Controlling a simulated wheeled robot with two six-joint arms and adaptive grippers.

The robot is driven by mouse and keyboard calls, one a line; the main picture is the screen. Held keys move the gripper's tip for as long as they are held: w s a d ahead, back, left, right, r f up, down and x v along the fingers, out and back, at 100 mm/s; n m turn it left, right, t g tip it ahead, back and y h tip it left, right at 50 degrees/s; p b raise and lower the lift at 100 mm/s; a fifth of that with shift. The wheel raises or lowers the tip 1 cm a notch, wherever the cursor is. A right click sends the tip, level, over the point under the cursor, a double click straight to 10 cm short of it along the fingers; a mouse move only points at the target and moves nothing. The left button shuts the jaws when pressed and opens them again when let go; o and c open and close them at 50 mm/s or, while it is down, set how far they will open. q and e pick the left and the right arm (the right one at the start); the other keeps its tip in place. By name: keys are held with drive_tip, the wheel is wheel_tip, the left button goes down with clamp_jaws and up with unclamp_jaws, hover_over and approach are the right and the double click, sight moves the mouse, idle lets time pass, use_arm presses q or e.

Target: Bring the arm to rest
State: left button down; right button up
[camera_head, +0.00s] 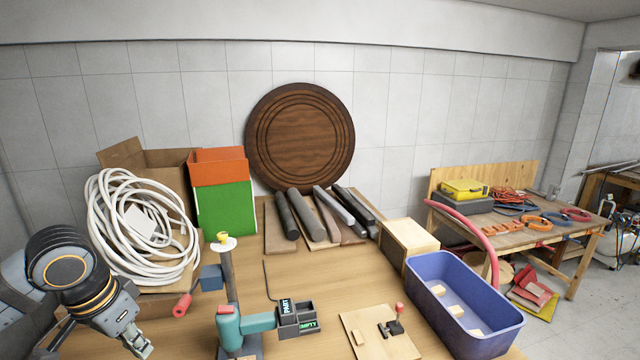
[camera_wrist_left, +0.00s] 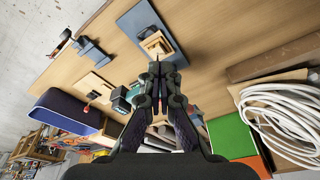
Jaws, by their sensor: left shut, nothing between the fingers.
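My left arm comes in at the lower left of the head view. Its gripper (camera_head: 142,348) points down and is shut with nothing held. In the left wrist view the gripper's fingers (camera_wrist_left: 156,72) are together over the table. The white coiled hose (camera_head: 100,222) leans at a cardboard box, behind and right of my left arm in the head view. The hose also shows at the right of the left wrist view (camera_wrist_left: 285,120). My right gripper is in neither view.
A teal stand (camera_head: 229,325), two small dark bins (camera_head: 297,318) and a blue-purple tub (camera_head: 465,270) stand on the wooden table. A green and orange box (camera_head: 225,208) and dark rolls (camera_head: 280,215) lie farther back. Bare table shows between them.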

use_arm(q)
drive_tip(key=s+d+f+t, duration=0.1)
drive_tip(key=d+f, duration=0.3)
drive_tip(key=f, duration=0.5)
drive_tip(key=d+f, duration=0.4)
drive_tip(key=f, duration=0.5)
drive_tip(key=s+d+f+n+y, duration=0.1)
drive_tip(key=s+d+f+n, duration=0.1)
drive_tip(key=s+f, duration=0.55)
drive_tip(key=s+a+f+g+b, duration=0.2)
drive_tip(key=f+b, duration=0.5)
drive_tip(key=f, duration=2.2)
drive_tip(key=s+a+f+b, duration=0.1)
drive_tip(key=s+f+b, duration=0.2)
drive_tip(key=s+f, duration=0.7)
drive_tip(key=s+a+f+b, duration=0.1)
drive_tip(key=s+f+b, duration=0.2)
drive_tip(key=s+f, duration=0.7)
wheel_tip(320, 180, down, 6)
drive_tip(key=shift+a+r+n, duration=0.1)
drive_tip(key=shift+a+n, duration=0.2)
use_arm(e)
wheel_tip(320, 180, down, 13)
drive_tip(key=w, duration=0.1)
